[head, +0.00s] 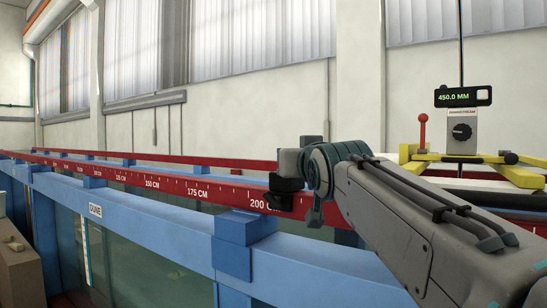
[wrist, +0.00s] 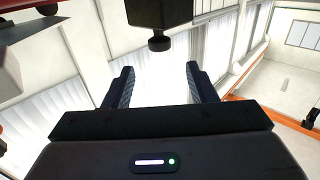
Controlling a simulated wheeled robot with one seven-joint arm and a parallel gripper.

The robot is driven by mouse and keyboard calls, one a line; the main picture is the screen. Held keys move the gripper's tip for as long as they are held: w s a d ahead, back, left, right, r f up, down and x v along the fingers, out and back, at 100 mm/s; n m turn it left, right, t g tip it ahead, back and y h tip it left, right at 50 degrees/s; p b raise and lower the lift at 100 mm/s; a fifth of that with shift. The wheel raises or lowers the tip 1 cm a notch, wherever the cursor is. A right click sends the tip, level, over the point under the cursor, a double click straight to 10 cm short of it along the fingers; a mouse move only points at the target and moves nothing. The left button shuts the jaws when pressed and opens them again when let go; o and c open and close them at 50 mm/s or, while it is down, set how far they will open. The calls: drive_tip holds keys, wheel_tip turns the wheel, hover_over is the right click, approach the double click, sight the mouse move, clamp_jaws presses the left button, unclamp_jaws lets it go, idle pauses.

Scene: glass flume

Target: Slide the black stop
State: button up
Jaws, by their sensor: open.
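In the wrist view a black block with a round black knob on its near side, apparently the black stop (wrist: 147,13), is at the top edge, cut off by the frame. My gripper (wrist: 158,72) is open and empty, its two dark fingers spread wide. The knob lies beyond the fingertips, roughly in line with the gap between them, and is not gripped. In the head view my gripper (head: 279,194) is beside the red rail (head: 228,194) near the 200 cm mark. Dark parts overlap there, and I cannot tell the stop from my gripper.
The red scale rail runs along the blue flume frame (head: 140,222), with glass panels below. At the right is a yellow carriage (head: 478,174) with a display reading 450.0 MM (head: 462,97) and a red-knobbed lever (head: 422,130). The rail left of my gripper looks clear.

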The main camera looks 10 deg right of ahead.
drive_tip(key=w+p, duration=0.3)
drive_tip(key=w, duration=0.8)
drive_tip(key=shift+w, duration=0.15)
